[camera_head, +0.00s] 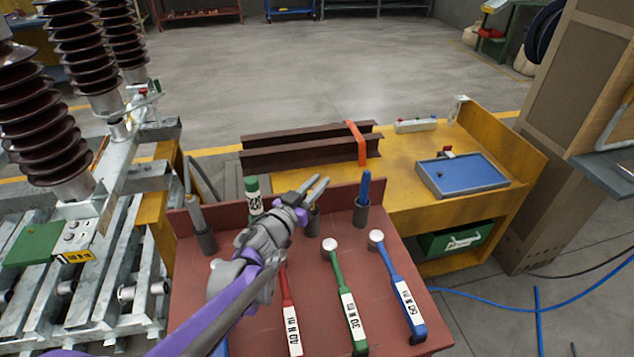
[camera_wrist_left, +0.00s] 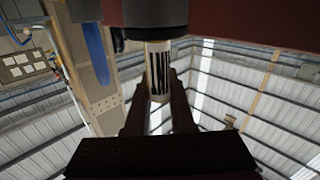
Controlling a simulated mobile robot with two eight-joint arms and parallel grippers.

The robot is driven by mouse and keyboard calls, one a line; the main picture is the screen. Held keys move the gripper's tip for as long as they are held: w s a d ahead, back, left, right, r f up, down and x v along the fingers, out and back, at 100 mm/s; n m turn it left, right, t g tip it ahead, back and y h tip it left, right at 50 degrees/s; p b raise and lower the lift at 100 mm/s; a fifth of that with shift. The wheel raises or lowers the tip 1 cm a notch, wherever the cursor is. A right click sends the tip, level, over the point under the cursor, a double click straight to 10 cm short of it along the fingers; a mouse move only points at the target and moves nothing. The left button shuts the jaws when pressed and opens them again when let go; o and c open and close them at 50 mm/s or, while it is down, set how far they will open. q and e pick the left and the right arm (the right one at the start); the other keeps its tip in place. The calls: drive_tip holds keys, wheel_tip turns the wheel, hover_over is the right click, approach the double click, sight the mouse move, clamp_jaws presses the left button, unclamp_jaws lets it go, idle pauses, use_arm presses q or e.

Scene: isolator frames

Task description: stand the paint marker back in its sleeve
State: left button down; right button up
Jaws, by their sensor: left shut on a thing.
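My left gripper (camera_head: 316,184) reaches in over the red bench and is shut on a slim pale marker with a black-and-white label. In the left wrist view the paint marker (camera_wrist_left: 159,65) lies between my two fingers (camera_wrist_left: 160,108), in line with a wide dark sleeve (camera_wrist_left: 155,12). That view is upside down, so the sleeve is below the marker. In the head view a dark sleeve (camera_head: 312,223) stands just under my fingertips, and the marker is hard to make out there. How deep its lower end sits is hidden. My right gripper is not in view.
A green-topped marker (camera_head: 251,185) stands left of my gripper, its base hidden. A blue marker (camera_head: 364,186) stands in a sleeve to the right, and a grey one (camera_head: 194,212) at far left. Red, green (camera_head: 343,300) and blue (camera_head: 398,285) tools lie in front on the bench.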

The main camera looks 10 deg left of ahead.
use_arm(q)
drive_tip(key=c, duration=0.7)
unclamp_jaws()
drive_tip(key=v, duration=1)
drive_tip(key=shift+s+a, duration=0.15)
drive_tip(key=shift+s, duration=0.25)
drive_tip(key=shift+p, duration=0.3)
